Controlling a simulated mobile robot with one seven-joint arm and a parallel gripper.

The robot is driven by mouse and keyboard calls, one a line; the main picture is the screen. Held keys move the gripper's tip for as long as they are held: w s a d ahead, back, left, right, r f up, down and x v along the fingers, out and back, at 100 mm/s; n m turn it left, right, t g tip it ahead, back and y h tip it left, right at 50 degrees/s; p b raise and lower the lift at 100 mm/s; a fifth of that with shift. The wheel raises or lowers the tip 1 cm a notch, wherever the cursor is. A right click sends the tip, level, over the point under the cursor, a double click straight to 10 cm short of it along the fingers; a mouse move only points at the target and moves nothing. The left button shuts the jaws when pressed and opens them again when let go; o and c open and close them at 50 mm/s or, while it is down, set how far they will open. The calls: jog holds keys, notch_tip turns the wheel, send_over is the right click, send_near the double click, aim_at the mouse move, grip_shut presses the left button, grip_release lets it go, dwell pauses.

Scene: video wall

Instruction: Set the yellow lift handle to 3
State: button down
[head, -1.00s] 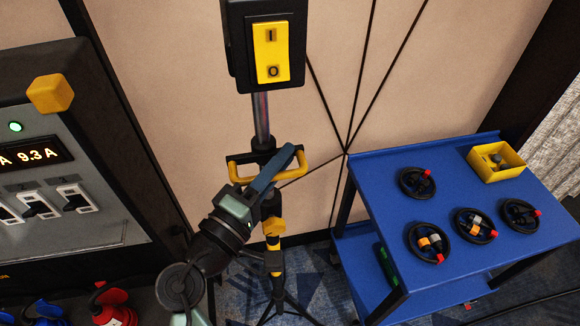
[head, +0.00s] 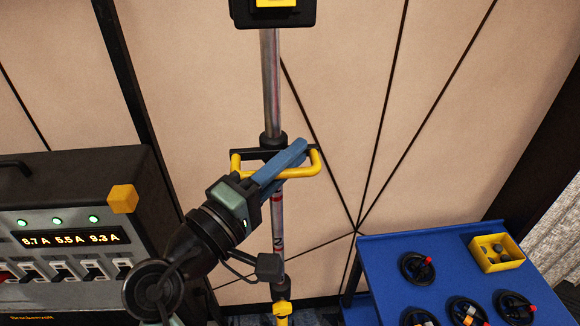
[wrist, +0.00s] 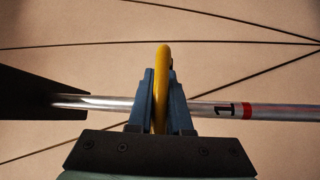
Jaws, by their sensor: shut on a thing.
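The yellow lift handle (head: 235,165) is a bar loop on a black bracket around a silver pole (head: 271,80). My gripper (head: 292,155) is shut on the handle's front bar, as the wrist view (wrist: 161,95) also shows, with a blue finger on each side of the yellow bar. In the wrist view a black "1" (wrist: 226,109) and a red band (wrist: 247,110) are on the pole, to the right of the handle. In the head view a small mark (head: 278,215) shows on the pole below the handle, too small to read surely. My fingers hide part of the bracket.
A black switch box (head: 273,10) tops the pole, cut off by the frame. A console with lit readouts (head: 70,239) and a yellow block (head: 123,199) stands at left. A blue trolley (head: 385,270) holds coiled cables and a yellow bin (head: 497,254) at right.

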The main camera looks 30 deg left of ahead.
jog(key=shift+d+r, duration=0.1)
jog(key=shift+r, duration=0.55)
jog(key=c, duration=0.8)
grip_release()
jog(key=shift+c, duration=0.2)
jog(key=shift+f, duration=0.25)
jog(key=b+v, duration=0.5)
jog(key=v, duration=0.7)
jog(key=shift+s+b, duration=0.35)
jog(key=shift+s, duration=0.05)
